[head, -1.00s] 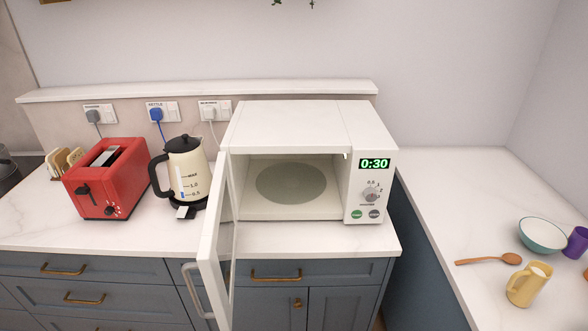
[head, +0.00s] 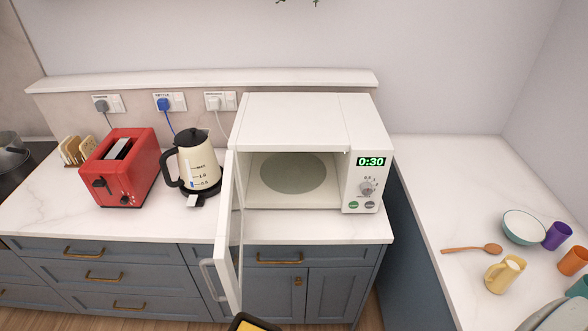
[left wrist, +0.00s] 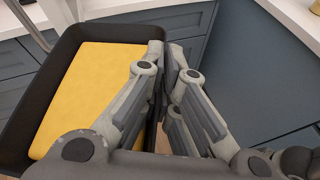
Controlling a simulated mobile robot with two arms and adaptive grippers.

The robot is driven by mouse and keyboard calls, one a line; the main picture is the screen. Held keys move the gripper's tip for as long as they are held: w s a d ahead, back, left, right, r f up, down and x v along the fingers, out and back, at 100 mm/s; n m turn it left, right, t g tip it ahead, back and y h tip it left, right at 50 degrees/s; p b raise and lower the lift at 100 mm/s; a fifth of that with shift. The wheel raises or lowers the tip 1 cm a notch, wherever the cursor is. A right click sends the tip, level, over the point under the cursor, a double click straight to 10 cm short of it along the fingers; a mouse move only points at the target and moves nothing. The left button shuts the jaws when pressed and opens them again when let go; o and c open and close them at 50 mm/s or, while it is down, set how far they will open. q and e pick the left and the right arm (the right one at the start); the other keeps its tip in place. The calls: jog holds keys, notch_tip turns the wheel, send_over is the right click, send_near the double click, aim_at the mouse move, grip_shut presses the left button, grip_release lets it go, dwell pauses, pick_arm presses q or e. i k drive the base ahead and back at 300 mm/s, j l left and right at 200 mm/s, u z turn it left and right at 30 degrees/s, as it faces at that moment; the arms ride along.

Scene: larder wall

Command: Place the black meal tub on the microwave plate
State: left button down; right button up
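The black meal tub (head: 235,323) with a yellow filling shows at the bottom edge of the head view, mostly cut off. In the left wrist view the tub (left wrist: 72,32) fills the left side. My left gripper (left wrist: 166,55) is shut on the tub's right-hand wall and holds it in front of the blue cabinets. The microwave (head: 290,118) stands on the counter with its door (head: 230,240) swung open to the left. The round microwave plate (head: 293,173) lies inside, bare. My right gripper is in neither view.
The open door sticks out past the counter front. A kettle (head: 200,165) and red toaster (head: 120,170) stand left of the microwave. The right counter (head: 430,190) holds a wooden spoon (head: 475,249), yellow jug (head: 504,274), bowl (head: 524,228) and cups.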

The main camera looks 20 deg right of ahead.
aim_at(277, 185)
jog(key=i+l, duration=0.55)
jog(key=l, duration=0.15)
jog(key=i+l, duration=0.55)
jog(key=l, duration=0.15)
